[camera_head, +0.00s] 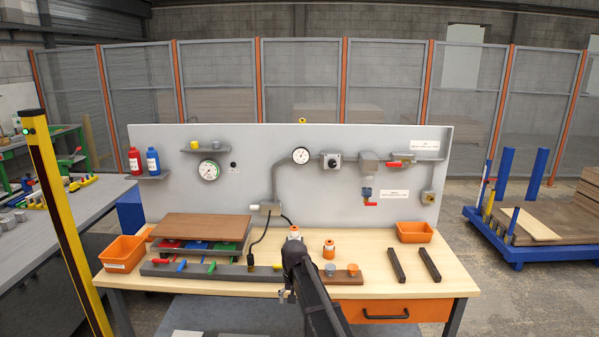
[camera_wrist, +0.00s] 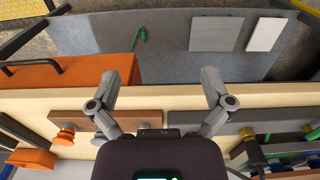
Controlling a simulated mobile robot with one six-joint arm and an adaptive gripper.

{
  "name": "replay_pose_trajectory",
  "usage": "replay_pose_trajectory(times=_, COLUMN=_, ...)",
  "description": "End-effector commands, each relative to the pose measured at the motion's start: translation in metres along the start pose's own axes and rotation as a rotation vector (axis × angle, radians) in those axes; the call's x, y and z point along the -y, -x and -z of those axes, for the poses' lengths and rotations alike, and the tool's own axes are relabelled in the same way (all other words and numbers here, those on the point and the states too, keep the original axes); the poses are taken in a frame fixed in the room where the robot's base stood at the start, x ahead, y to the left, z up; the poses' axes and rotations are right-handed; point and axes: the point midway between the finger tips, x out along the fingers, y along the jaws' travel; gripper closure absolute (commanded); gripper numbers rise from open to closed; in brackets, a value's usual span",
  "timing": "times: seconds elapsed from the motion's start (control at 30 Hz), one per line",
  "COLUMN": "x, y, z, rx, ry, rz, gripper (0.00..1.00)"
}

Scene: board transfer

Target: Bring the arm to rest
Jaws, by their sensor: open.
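My gripper (camera_wrist: 162,88) is open and empty in the wrist view, its two grey fingers spread wide. The fingers reach over the front edge of the wooden workbench (camera_wrist: 160,98), with nothing between them. In the head view my dark arm comes up from the bottom edge and bends over the middle of the workbench (camera_head: 220,286). It hides part of the bench top behind it. The gripper is mostly hidden or too small to make out there.
A brown block with knobs (camera_wrist: 90,118) and a dark rail (camera_wrist: 265,115) lie close by the fingers. An orange drawer (camera_head: 395,311) is under the bench front. Two dark bars (camera_head: 429,264) and an orange bin (camera_head: 413,232) stand right. A brown board (camera_head: 200,227) lies left.

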Motion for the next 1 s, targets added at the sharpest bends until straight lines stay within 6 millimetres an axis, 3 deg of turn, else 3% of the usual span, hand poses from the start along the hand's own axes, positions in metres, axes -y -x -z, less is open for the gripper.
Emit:
replay_pose_trajectory(times=0.27, x=-0.065, y=0.000, z=-0.063, rx=0.000, ry=-0.001, rz=0.000, gripper=0.00)
replay_pose_trajectory(times=0.5, x=-0.141, y=0.000, z=-0.154, rx=0.000, ry=0.003, rz=-0.001, gripper=0.00)
replay_pose_trajectory(times=0.63, x=-0.168, y=0.000, z=-0.194, rx=0.000, ry=0.008, rz=-0.001, gripper=0.00)
replay_pose_trajectory(times=0.8, x=-0.185, y=0.000, z=-0.222, rx=0.000, ry=0.011, rz=-0.001, gripper=0.00)
replay_pose_trajectory(times=1.0, x=-0.189, y=0.000, z=-0.227, rx=0.000, ry=0.013, rz=-0.001, gripper=0.00)
